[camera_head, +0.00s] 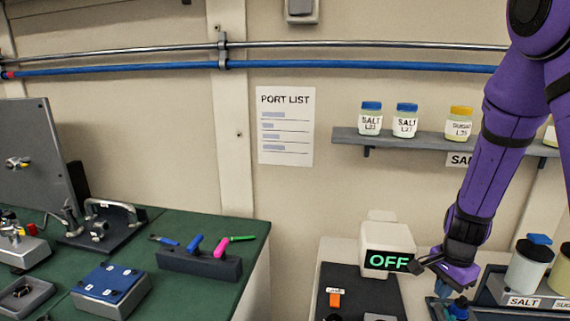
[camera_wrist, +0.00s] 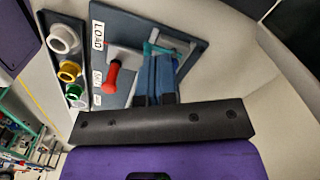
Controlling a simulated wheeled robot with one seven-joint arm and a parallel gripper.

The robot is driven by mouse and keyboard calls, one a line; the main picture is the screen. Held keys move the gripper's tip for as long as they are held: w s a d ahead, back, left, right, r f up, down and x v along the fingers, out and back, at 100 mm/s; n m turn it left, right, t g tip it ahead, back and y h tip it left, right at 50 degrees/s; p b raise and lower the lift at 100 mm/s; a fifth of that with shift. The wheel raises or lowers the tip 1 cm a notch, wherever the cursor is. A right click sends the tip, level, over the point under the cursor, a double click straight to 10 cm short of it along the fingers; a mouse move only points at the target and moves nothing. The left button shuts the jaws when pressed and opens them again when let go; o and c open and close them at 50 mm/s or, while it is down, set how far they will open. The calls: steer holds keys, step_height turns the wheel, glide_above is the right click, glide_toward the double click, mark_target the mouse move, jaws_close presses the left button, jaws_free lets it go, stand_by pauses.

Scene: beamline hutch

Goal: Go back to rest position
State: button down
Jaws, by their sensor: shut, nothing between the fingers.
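My purple arm comes down from the upper right in the head view. My gripper (camera_head: 442,288) is low at the right, just right of the white box with the "OFF" display (camera_head: 388,248). In the wrist view my gripper's blue fingers (camera_wrist: 158,65) are together with nothing between them. They reach over a dark board (camera_wrist: 130,22) with a "LOAD" label and a red-handled lever (camera_wrist: 113,76). A teal part shows beside the fingertips, partly hidden by them. I cannot tell whether the fingers touch it.
Salt and sugar jars stand on a wall shelf (camera_head: 345,136) behind my arm. More jars (camera_head: 525,272) stand close right of my gripper. A green bench (camera_head: 255,228) with tools is at the left. A rack with several coloured rings (camera_wrist: 68,72) borders the dark board.

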steer(key=s+a+r+n+t+y, duration=0.1)
steer(key=s+a+r+n, duration=0.15)
steer(key=r, duration=0.65)
steer(key=s+a+r+n+t, duration=0.1)
steer(key=s+a+r+n, duration=0.2)
steer(key=r, duration=0.6)
steer(key=s+r+n+t+h, duration=0.1)
steer(key=s+r+n+t, duration=0.2)
steer(key=s+r+n, duration=0.5)
steer(key=s+r, duration=0.3)
steer(key=s, duration=0.3)
steer(key=shift+a+r, duration=0.25)
steer(key=shift+a, duration=0.15)
